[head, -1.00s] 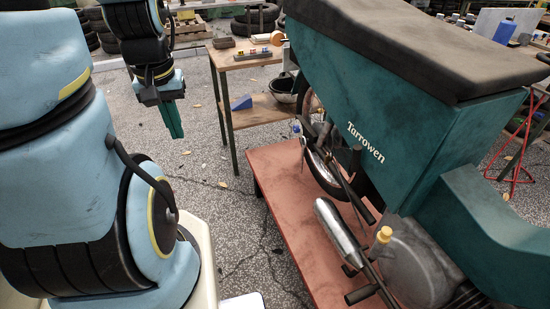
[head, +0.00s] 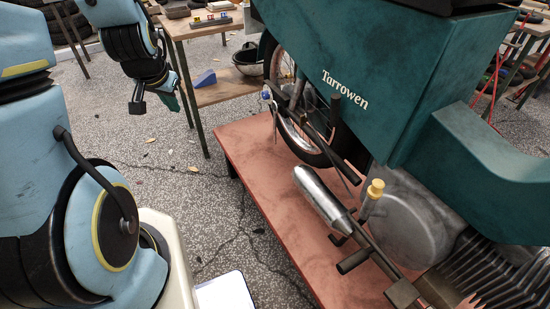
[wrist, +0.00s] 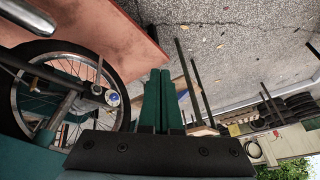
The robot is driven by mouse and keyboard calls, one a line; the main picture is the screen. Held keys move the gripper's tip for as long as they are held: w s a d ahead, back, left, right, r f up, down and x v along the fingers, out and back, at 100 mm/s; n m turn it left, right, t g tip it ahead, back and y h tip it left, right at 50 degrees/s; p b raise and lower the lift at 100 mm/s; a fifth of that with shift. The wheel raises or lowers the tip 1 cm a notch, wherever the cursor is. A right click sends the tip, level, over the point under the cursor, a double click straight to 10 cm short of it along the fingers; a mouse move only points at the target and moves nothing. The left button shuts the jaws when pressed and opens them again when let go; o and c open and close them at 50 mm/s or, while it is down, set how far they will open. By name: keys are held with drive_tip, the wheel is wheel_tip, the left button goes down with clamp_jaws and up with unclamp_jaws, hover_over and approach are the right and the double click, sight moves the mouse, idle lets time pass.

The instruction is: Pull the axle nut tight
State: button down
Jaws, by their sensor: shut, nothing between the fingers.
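The axle nut is too small to pick out. At the rear wheel's hub, a small blue-and-white round piece (head: 266,95) shows with a thin grey bar (head: 275,126) beside it; the round piece (wrist: 112,98) and bar (wrist: 98,73) also show in the wrist view. The rear wheel (wrist: 121,75) belongs to the green motorbike marked Tarrowen (head: 370,80). My gripper (head: 171,102) has green fingers, partly hidden by its dark body in the head view. In the wrist view its fingers (wrist: 160,72) are together and empty, apart from the wheel.
The motorbike stands on a low red platform (head: 247,165). A silver exhaust (head: 322,195) sticks out beside the wheel. A wooden table (head: 190,30) with a blue wedge (head: 205,78) and a dark bowl (head: 247,58) on its shelf stands behind. Open gravel floor (head: 130,165) lies left of the platform.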

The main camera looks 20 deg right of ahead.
drive_tip(key=w+d+f+m+t+h+b, duration=0.1)
drive_tip(key=w+d+f+m+t+b, duration=0.2)
drive_tip(key=d+f+b, duration=0.5)
drive_tip(key=m+t+h+b, duration=0.5)
drive_tip(key=m+h+b, duration=0.4)
drive_tip(key=m+b, duration=0.85)
approach(275, 128)
drive_tip(key=s+a+f+n+b, duration=0.1)
drive_tip(key=s+f+n+b, duration=0.1)
drive_tip(key=s+f, duration=0.4)
drive_tip(key=shift+s+r, duration=0.4)
drive_tip(key=shift+s, duration=0.25)
drive_tip(key=w+a+b+x, duration=0.2)
drive_tip(key=b+x, duration=0.1)
drive_tip(key=x, duration=1)
